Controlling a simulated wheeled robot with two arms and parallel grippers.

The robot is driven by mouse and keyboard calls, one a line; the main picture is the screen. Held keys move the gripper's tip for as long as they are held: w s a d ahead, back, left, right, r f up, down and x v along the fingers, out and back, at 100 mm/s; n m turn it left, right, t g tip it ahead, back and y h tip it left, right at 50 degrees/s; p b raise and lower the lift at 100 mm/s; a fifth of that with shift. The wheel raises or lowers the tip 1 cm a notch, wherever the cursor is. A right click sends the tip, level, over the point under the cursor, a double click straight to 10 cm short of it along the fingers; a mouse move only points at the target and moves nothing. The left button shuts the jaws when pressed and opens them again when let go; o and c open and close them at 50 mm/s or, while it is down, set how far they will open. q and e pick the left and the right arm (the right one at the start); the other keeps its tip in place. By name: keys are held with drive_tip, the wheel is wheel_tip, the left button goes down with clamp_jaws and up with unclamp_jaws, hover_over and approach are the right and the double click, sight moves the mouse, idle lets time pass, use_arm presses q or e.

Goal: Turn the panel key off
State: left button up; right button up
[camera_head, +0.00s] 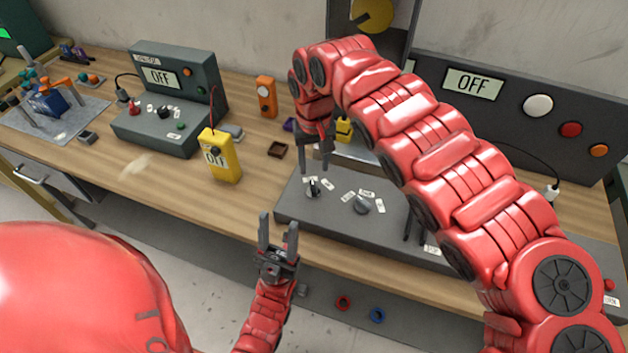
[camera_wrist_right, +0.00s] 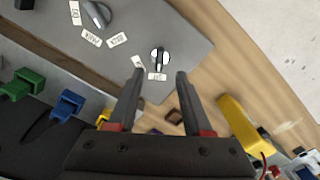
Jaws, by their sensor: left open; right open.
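The panel key (camera_head: 313,188) is a small dark and metal switch with white labels near the left end of the low grey panel (camera_head: 290,208). It also shows in the right wrist view (camera_wrist_right: 160,56), just beyond the fingertips. My right gripper (camera_head: 317,168) points down over the key, open and empty, its fingers (camera_wrist_right: 160,74) apart with the key ahead of the gap; contact is not visible. My left gripper (camera_head: 278,222) is open and empty, low in front of the bench edge.
A grey knob (camera_head: 362,204) stands right of the key, with labels around it. A yellow meter (camera_head: 220,158), an orange device (camera_head: 266,97) and a green-grey console (camera_head: 165,115) stand to the left. My right arm hides part of the panel. Bench wood left of the panel is partly clear.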

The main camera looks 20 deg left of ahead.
wheel_tip(320, 180, up, 8)
drive_tip(key=b, duration=0.1)
drive_tip(key=shift+r+b, duration=0.25)
drive_tip(key=shift+b, duration=0.1)
